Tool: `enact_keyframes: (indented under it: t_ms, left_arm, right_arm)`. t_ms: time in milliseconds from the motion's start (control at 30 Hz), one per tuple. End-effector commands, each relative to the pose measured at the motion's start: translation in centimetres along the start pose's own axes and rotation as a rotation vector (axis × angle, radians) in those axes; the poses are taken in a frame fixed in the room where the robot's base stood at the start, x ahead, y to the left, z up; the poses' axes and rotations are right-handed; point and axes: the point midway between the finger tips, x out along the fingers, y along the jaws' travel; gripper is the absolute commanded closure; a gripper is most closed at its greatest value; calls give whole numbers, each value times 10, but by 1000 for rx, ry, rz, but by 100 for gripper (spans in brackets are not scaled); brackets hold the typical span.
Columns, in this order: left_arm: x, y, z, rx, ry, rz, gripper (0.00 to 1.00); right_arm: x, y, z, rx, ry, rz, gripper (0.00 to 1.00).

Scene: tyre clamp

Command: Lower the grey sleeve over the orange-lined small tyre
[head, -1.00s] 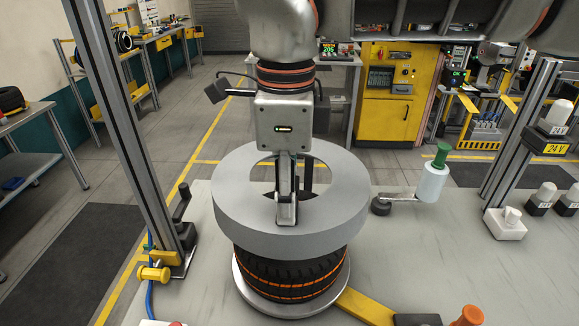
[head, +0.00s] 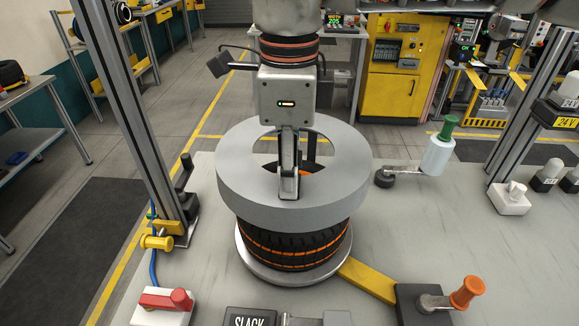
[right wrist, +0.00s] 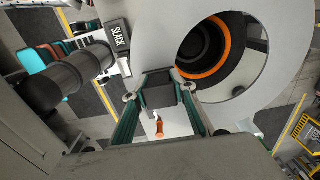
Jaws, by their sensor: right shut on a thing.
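The grey sleeve (head: 238,180) is a thick ring, roughly level, above the small tyre. My right gripper (head: 289,187) is shut on the sleeve's near wall, one finger outside the hole's edge. The tyre (head: 295,250) is black with orange lines and lies on a round grey plate (head: 262,272). The sleeve hides its top from the head; some orange shows through the hole. In the right wrist view, the sleeve (right wrist: 160,40) fills the middle, and the tyre's orange ring (right wrist: 222,52) shows toward the left side of the hole. My left gripper is not in view.
A metal post (head: 125,110) stands left of the sleeve. A yellow bar (head: 368,280) runs from the plate to an orange-handled lever (head: 465,292). A green-topped white handle (head: 438,150) stands right. A red switch (head: 165,300) and SLACK label (head: 250,321) are in front.

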Motion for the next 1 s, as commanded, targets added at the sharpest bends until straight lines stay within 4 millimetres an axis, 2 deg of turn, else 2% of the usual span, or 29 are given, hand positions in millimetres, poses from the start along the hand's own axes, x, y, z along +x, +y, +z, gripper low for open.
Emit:
enact_keyframes:
  t_ms: [167, 367, 1000]
  left_arm:
    - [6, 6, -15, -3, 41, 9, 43]
    - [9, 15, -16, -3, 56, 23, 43]
    - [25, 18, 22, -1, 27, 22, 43]
  right_arm:
    - [15, 0, 0, 0, 0, -1, 100]
    - [30, 0, 0, 0, 1, -1, 100]
    - [76, 0, 0, 1, 0, 1, 100]
